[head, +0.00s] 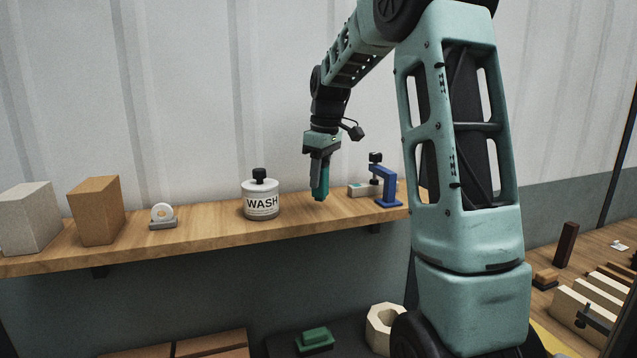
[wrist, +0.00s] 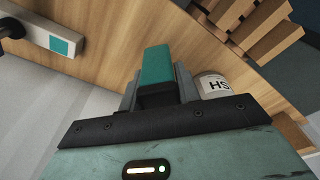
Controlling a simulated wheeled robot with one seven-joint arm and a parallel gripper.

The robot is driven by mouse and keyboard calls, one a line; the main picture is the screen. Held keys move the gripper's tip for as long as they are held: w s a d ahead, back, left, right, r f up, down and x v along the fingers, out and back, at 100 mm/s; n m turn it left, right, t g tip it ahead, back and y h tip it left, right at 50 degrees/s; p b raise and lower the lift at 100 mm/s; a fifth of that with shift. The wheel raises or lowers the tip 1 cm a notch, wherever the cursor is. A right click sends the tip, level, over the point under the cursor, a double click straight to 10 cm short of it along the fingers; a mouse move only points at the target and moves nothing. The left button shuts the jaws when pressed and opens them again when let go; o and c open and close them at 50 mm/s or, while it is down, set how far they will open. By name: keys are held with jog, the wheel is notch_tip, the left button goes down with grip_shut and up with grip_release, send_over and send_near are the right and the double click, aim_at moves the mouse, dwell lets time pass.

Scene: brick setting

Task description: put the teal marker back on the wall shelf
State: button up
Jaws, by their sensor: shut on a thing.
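The teal marker (head: 325,183) is held upright in my gripper (head: 319,176), its lower end just over the wooden wall shelf (head: 330,212). I cannot tell whether it touches the wood. In the wrist view, the teal marker (wrist: 156,66) sits between the two fingers of my gripper (wrist: 158,88), with the shelf (wrist: 115,25) beyond it. My fingers hide part of the marker. The marker hangs between the white WASH jar (head: 261,197) on the left and a small white block with a teal patch (head: 360,189) on the right.
A blue clamp-like item (head: 387,188) stands near the shelf's right end. A tape dispenser-like item (head: 162,216), an orange-brown block (head: 97,210) and a pale grey block (head: 29,218) stand to the left. Bare shelf shows between the jar and the white block.

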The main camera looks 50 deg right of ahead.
jog(key=shift+f, duration=1.2)
jog(key=shift+f, duration=0.1)
jog(key=shift+f, duration=0.15)
jog(key=o, duration=0.8)
